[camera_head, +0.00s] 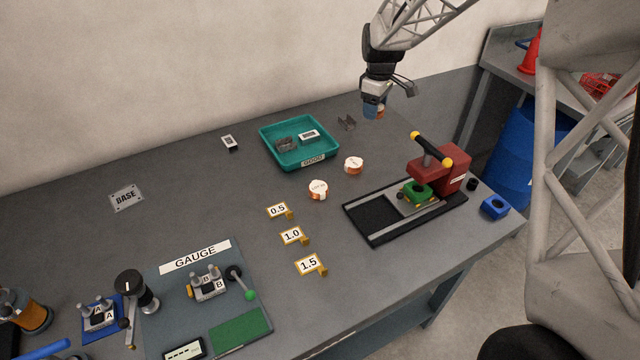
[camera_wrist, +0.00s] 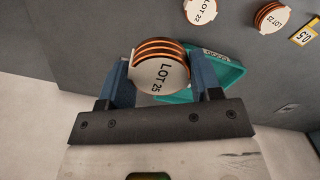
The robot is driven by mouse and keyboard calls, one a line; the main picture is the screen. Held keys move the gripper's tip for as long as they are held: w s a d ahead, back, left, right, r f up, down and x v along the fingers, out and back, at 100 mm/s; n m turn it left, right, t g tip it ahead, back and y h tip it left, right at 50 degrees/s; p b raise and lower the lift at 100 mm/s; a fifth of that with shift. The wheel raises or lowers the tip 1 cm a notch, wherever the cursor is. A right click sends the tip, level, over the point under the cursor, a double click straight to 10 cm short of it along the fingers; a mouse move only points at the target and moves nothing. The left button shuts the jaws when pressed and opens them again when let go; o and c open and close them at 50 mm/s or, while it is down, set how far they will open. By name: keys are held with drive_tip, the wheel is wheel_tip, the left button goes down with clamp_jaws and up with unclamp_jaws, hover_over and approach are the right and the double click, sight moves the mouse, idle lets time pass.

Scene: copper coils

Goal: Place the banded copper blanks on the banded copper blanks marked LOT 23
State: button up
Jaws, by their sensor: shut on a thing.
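My gripper (camera_head: 374,106) is raised above the back right of the table, with its blue fingers shut on a banded copper blanks stack (camera_wrist: 160,72). The wrist view shows its white label, which reads LOT 25, and its copper bands between the fingers. Two similar stacks with white tops sit apart on the table: one nearer the 0.5 tag (camera_head: 318,190), also in the wrist view (camera_wrist: 271,17), and one further back (camera_head: 354,165), partly cut off in the wrist view (camera_wrist: 200,10). Their labels start with LOT 2; I cannot read their last digits surely. The held stack touches neither.
A teal tray (camera_head: 264,133) holding small parts stands behind the two stacks. A red press (camera_head: 437,168) on a black base stands to their right. Yellow tags 0.5 (camera_head: 278,210), 1.0 (camera_head: 292,235) and 1.5 (camera_head: 309,263) stand in front. A GAUGE board (camera_head: 170,285) is front left.

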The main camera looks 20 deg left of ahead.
drive_tip(key=s+a+f, duration=0.1)
drive_tip(key=s+f, duration=0.3)
drive_tip(key=s, duration=1.2)
drive_tip(key=s+f, duration=0.4)
drive_tip(key=s, duration=1.2)
drive_tip(key=shift+s+a+m, duration=0.25)
drive_tip(key=shift+a+m, duration=0.1)
drive_tip(key=shift+m, duration=0.05)
drive_tip(key=shift+f, duration=0.1)
hover_over(319, 187)
drive_tip(key=shift+a+f, duration=0.1)
drive_tip(key=shift+f, duration=0.65)
drive_tip(key=shift+f, duration=0.1)
drive_tip(key=shift+f, duration=1.65)
drive_tip(key=shift+f, duration=0.1)
